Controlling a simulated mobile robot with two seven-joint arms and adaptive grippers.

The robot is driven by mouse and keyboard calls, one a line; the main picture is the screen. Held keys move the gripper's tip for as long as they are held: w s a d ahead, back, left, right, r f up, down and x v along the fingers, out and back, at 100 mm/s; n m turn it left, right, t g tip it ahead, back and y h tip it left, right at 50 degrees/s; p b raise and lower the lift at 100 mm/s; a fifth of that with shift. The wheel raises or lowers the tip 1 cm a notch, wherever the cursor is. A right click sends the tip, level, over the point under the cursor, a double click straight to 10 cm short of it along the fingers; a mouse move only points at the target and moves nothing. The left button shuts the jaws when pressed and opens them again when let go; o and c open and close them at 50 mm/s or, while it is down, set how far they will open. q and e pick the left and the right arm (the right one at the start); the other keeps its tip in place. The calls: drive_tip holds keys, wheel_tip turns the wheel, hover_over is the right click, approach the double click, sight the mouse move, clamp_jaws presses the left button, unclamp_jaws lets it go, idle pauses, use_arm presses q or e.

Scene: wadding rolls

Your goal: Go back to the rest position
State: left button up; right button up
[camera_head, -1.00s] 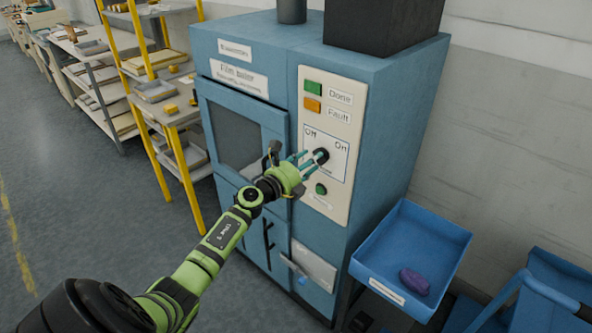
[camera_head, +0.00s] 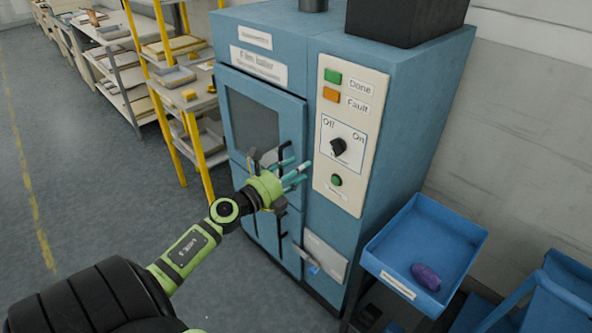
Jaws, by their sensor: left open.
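My left gripper (camera_head: 292,174) is in front of the blue machine (camera_head: 408,125), left of its control panel. It is open and empty, with its teal-tipped fingers apart and clear of the knob. The black knob (camera_head: 338,147) sits between the Off and On labels on the cream panel (camera_head: 345,187). A green button (camera_head: 336,180) is below the knob, and a green Done light (camera_head: 333,76) and an orange Fault light (camera_head: 331,94) are above it. The gripper hides part of the machine's door edge and handles. My right gripper is not in view.
A blue tray (camera_head: 463,232) holding a purple roll (camera_head: 426,276) stands right of the machine. A blue cart (camera_head: 560,290) is at the lower right. Yellow-framed shelves (camera_head: 165,60) stand at the left. The grey floor (camera_head: 85,190) at left is open.

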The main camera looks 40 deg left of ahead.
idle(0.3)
use_arm(q)
drive_tip(key=s+d+f+n+g+y, duration=0.1)
drive_tip(key=s+f+n+g, duration=0.3)
drive_tip(key=f, duration=0.8)
drive_tip(key=s+d+f+n+g+y, duration=0.1)
drive_tip(key=s+f+n, duration=0.5)
drive_tip(key=f, duration=0.6)
drive_tip(key=s+d+f+n+g+y, duration=0.1)
drive_tip(key=s+f+n+g, duration=0.4)
drive_tip(key=f, duration=0.7)
drive_tip(key=s+d+f+n+g, duration=0.2)
drive_tip(key=s+d+f, duration=0.3)
drive_tip(key=s, duration=0.5)
drive_tip(key=s+d+f+n+g+h, duration=0.1)
drive_tip(key=s+d+f+n, duration=0.4)
drive_tip(key=s, duration=0.5)
drive_tip(key=s+d+f+n+g+b, duration=0.1)
drive_tip(key=s+d+f+n+g, duration=0.2)
drive_tip(key=s+d+f, duration=0.3)
drive_tip(key=s+f+g, duration=0.1)
drive_tip(key=s+f, duration=0.1)
drive_tip(key=s, duration=0.2)
drive_tip(key=shift+d+h, duration=0.4)
drive_tip(key=shift+w, duration=0.1)
drive_tip(key=shift+c, duration=0.4)
drive_tip(key=shift+c, duration=0.3)
drive_tip(key=shift+a+n, duration=0.1)
drive_tip(key=shift+n, duration=0.2)
